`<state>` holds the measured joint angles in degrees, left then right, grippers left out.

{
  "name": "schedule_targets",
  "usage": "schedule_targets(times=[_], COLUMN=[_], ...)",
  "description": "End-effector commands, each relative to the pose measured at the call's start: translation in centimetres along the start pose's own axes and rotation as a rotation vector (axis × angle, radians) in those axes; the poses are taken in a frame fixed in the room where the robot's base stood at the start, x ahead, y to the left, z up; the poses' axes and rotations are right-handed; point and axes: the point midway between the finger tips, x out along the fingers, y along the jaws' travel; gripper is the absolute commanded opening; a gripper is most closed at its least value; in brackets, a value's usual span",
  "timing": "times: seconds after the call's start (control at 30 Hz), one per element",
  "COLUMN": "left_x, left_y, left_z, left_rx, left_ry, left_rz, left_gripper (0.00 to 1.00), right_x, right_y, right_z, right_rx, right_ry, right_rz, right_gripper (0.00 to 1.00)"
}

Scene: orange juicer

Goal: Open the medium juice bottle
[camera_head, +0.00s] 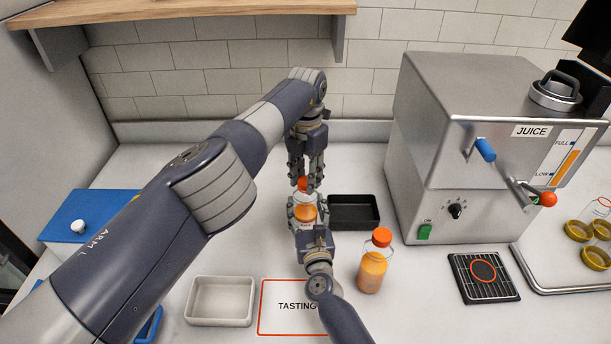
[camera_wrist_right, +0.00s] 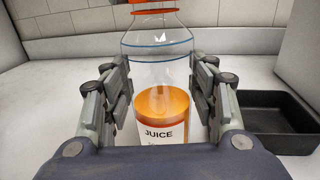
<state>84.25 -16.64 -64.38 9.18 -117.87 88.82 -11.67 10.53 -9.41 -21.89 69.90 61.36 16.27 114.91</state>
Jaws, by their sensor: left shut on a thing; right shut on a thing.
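A clear juice bottle (camera_wrist_right: 160,75) with a white JUICE label and orange juice in its lower part stands upright; it also shows in the head view (camera_head: 305,213). My right gripper (camera_head: 304,212) is shut around its body, one finger on each side in the wrist view (camera_wrist_right: 163,105). My left gripper (camera_head: 305,184) points down from above and is shut on the orange cap (camera_head: 303,183) at the bottle's top. The wrist view cuts off the top, so I cannot tell whether the cap is loose. A second orange-capped bottle (camera_head: 373,265) stands to the right.
A black tray (camera_head: 354,226) lies just right of the held bottle. The steel juice machine (camera_head: 440,200) stands further right, with a drip grate (camera_head: 493,290) in front. A beige tray (camera_head: 192,318) and a TASTING mat (camera_head: 270,322) are in front. A shelf (camera_head: 190,10) hangs above.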

Motion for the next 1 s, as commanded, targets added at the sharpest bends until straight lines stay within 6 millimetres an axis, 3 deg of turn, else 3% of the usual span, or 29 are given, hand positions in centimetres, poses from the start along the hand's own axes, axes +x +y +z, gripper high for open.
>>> schedule_targets(times=[0.57, 1.0], left_x=[0.0, -1.4], left_y=[-0.1, 0.0], left_z=[0.0, 0.1], left_rx=[0.002, 0.003], left_ry=[0.000, -0.002], left_rz=[-0.002, 0.000], left_gripper=[0.02, 0.02], right_x=[0.0, 0.0], right_y=[0.0, 0.0], right_z=[0.1, 0.1], right_rx=[-0.001, -0.001], right_ry=[-0.001, -0.001], right_rz=[0.000, 0.000], right_gripper=[0.00, 0.00])
